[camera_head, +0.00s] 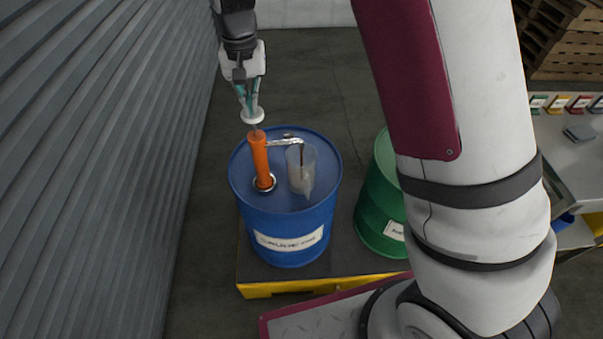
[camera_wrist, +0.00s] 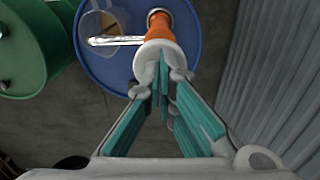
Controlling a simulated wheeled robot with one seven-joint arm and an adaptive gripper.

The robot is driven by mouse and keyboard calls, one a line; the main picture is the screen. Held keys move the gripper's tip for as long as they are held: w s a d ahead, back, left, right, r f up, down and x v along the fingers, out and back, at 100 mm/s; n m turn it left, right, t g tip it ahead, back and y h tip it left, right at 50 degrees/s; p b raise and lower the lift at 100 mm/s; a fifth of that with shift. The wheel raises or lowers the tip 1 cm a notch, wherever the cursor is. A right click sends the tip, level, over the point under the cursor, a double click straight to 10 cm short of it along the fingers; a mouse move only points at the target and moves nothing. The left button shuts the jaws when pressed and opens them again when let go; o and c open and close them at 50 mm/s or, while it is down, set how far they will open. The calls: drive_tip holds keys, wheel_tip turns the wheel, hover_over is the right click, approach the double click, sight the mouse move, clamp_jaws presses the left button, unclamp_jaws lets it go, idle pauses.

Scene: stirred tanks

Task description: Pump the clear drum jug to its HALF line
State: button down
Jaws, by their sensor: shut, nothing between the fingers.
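A blue drum (camera_head: 287,222) stands upright with an orange hand pump (camera_head: 260,158) on its lid. A metal spout (camera_head: 286,140) runs from the pump to the right, over the clear jug (camera_head: 301,171) on the lid. Brownish liquid seems to show in the jug; its level against any line is too small to tell. My gripper (camera_head: 248,108) is shut and empty, right above the pump, at its pale round knob (camera_head: 253,116). In the wrist view the fingertips (camera_wrist: 163,75) overlap the white knob (camera_wrist: 158,58); whether they touch it I cannot tell. The jug also shows there (camera_wrist: 98,24).
A green drum (camera_head: 378,205) stands to the right, partly hidden by my arm. Both drums stand on a dark pallet with a yellow edge (camera_head: 283,287). A corrugated wall (camera_head: 95,150) rises on the left. A bench (camera_head: 575,150) and wooden pallets (camera_head: 570,50) are at right.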

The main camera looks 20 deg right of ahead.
sight(254, 120)
drive_tip(key=shift+f, duration=1)
drive_tip(key=shift+f+b, duration=0.6)
drive_tip(key=shift+f, duration=0.95)
drive_tip(key=shift+r+p, duration=1.1)
drive_tip(key=shift+r, duration=2.75)
drive_tip(key=shift+f, duration=0.7)
drive_tip(key=shift+f, duration=0.35)
drive_tip(key=shift+f, duration=0.15)
drive_tip(key=shift+r, duration=1.2)
